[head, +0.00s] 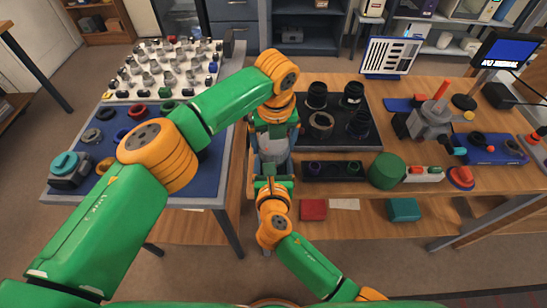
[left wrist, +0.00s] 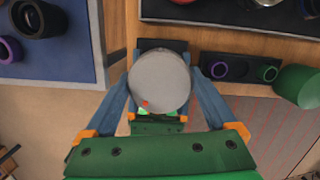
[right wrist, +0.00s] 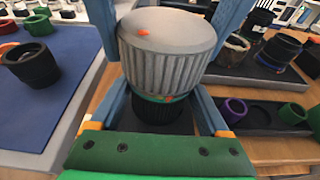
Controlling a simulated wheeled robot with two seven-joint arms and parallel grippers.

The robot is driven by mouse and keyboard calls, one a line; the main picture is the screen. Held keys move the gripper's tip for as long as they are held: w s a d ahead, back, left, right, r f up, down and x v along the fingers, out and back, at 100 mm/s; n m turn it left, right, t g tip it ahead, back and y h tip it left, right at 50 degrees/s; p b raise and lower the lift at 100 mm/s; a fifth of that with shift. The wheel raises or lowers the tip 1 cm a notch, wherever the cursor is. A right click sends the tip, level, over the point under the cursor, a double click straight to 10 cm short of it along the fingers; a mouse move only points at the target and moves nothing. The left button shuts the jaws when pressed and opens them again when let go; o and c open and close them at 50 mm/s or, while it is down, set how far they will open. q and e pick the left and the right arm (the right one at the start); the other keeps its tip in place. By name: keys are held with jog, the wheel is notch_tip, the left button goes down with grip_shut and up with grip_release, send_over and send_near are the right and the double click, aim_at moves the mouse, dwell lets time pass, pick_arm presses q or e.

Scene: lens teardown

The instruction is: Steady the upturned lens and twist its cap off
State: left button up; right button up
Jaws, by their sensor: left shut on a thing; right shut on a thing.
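The upturned lens stands upright with its wide grey ribbed cap (right wrist: 165,55) on top and its black body (right wrist: 165,112) below. A green ring with a small red mark shows where they meet. Another red mark is on the cap's flat top (left wrist: 160,80). My left gripper (left wrist: 161,76) is shut on the cap, with a blue finger on each side. My right gripper (right wrist: 155,100) is shut on the black body lower down. In the head view the pale cap (head: 272,148) shows between my two grippers; the body is mostly hidden there.
To the right, a dark tray (head: 372,132) holds several black lens parts, and a low black holder (head: 345,170) stands near a green cylinder (head: 386,170). A blue mat (head: 207,180) with loose rings covers the left table. A grey press (head: 428,120) stands farther right.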

grip_shut()
pick_arm(q)
jog(key=n, duration=0.2)
jog(key=shift+n, duration=0.3)
jog(key=shift+y, duration=0.3)
jog(key=shift+n, duration=1)
jog(key=shift+n+y, duration=0.3)
jog(key=shift+n, duration=1.3)
jog(key=o, duration=1)
jog(key=shift+g, duration=0.3)
